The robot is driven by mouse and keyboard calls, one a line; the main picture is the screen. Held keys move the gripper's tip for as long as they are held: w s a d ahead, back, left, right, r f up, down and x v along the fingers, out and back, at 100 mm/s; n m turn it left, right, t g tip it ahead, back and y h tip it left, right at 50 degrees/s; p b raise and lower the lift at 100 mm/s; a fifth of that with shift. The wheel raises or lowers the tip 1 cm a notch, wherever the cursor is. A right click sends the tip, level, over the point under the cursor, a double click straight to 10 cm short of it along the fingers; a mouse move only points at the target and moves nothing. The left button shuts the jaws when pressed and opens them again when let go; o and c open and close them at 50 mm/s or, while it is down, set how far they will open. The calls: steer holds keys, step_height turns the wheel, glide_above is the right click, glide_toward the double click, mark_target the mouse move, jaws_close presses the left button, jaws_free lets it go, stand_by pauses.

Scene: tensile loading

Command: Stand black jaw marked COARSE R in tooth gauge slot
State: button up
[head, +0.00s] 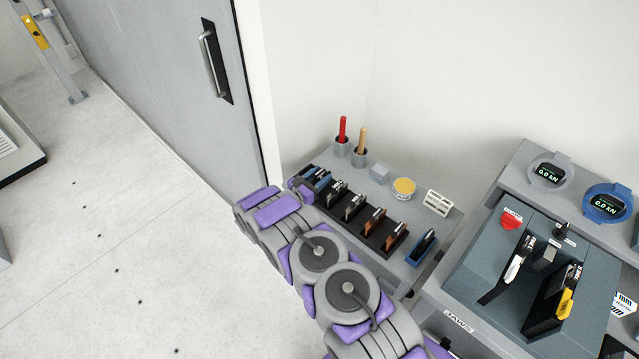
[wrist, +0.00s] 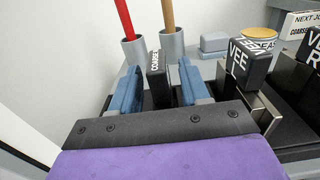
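The black jaw (wrist: 157,80) with white lettering COARSE stands upright in the wrist view; any R on it is not legible. My gripper (wrist: 158,92) has its two blue fingers on either side of this jaw, with narrow gaps seeming to show at both sides. In the head view my gripper (head: 316,177) is at the far left end of the jaw rack, and the jaw there is largely hidden by my arm. I cannot identify the tooth gauge slot for certain; a blue holder (head: 422,248) stands at the rack's right end.
A black jaw marked VEE (wrist: 247,60) stands just right of my gripper. Behind are a red-handled tool (head: 342,130), a wooden-handled tool (head: 361,142), a yellow-topped tin (head: 403,188) and a white card (head: 438,203). The grey testing machine (head: 479,240) stands at right.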

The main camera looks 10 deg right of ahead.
steer(key=shift+a, duration=0.25)
steer(key=shift+c, duration=1.4)
steer(key=shift+d, duration=0.3)
jaws_close()
steer(key=shift+a, duration=0.15)
